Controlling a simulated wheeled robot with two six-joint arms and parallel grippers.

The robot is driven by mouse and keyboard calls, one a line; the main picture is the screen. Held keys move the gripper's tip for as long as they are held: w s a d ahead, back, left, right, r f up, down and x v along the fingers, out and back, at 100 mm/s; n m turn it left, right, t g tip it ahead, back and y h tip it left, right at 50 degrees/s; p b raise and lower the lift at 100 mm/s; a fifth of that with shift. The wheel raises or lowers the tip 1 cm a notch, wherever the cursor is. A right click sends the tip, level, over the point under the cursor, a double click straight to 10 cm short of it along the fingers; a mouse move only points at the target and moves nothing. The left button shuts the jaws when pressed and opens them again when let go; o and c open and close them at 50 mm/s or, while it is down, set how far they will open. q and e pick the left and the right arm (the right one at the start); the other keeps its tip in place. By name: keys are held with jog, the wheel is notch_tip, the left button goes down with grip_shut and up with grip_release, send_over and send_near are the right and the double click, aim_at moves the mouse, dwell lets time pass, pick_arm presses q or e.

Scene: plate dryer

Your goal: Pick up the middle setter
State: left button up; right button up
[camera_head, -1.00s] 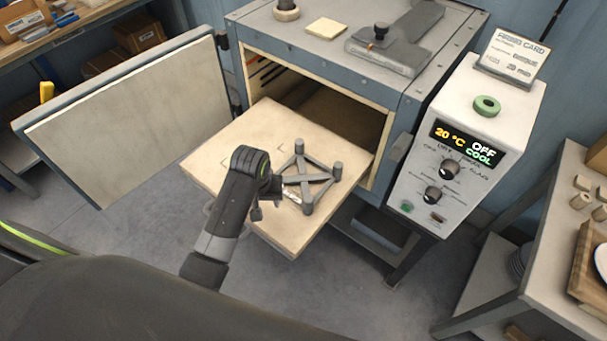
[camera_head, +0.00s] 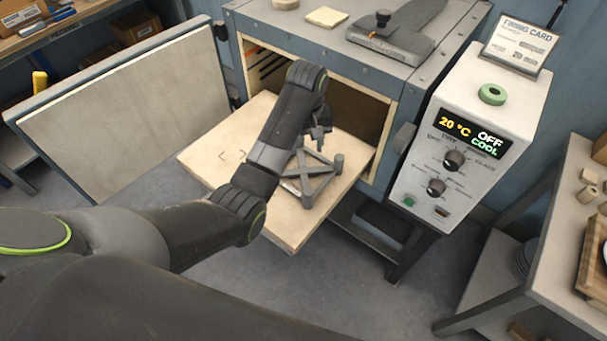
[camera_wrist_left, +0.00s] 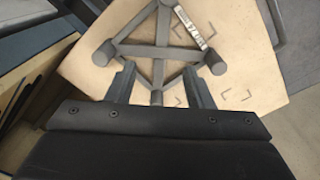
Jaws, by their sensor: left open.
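The setter is a dark grey open frame of bars with short round posts (camera_head: 322,176), resting on the pale shelf board (camera_head: 215,152) that sticks out of the kiln. My left gripper (camera_head: 318,138) is over the setter's back part, partly hidden by my own arm. I cannot tell the exact height of the fingers.
The kiln's door (camera_head: 135,125) stands open at left. The kiln (camera_head: 385,85) has a dark opening behind the board. A control box (camera_head: 465,150) reads 20 °C, OFF, COOL. A side table (camera_head: 560,215) stands at right. Corner marks show on bare board.

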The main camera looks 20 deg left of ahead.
aim_at(304, 177)
pick_arm(q)
notch_tip(304, 177, down, 7)
jog(key=shift+f, duration=0.15)
jog(key=shift+w+a+f+p, duration=0.15)
jog(key=shift+f+p, duration=0.1)
jog(key=shift+f, duration=1.1)
jog(key=shift+a+f+p, duration=0.15)
jog(key=shift+f+p, duration=0.05)
jog(key=shift+f, duration=1.65)
pick_arm(e)
jog(key=shift+a, duration=0.1)
pick_arm(q)
jog(key=shift+c, duration=0.5)
grip_shut()
jog(key=shift+r, duration=0.1)
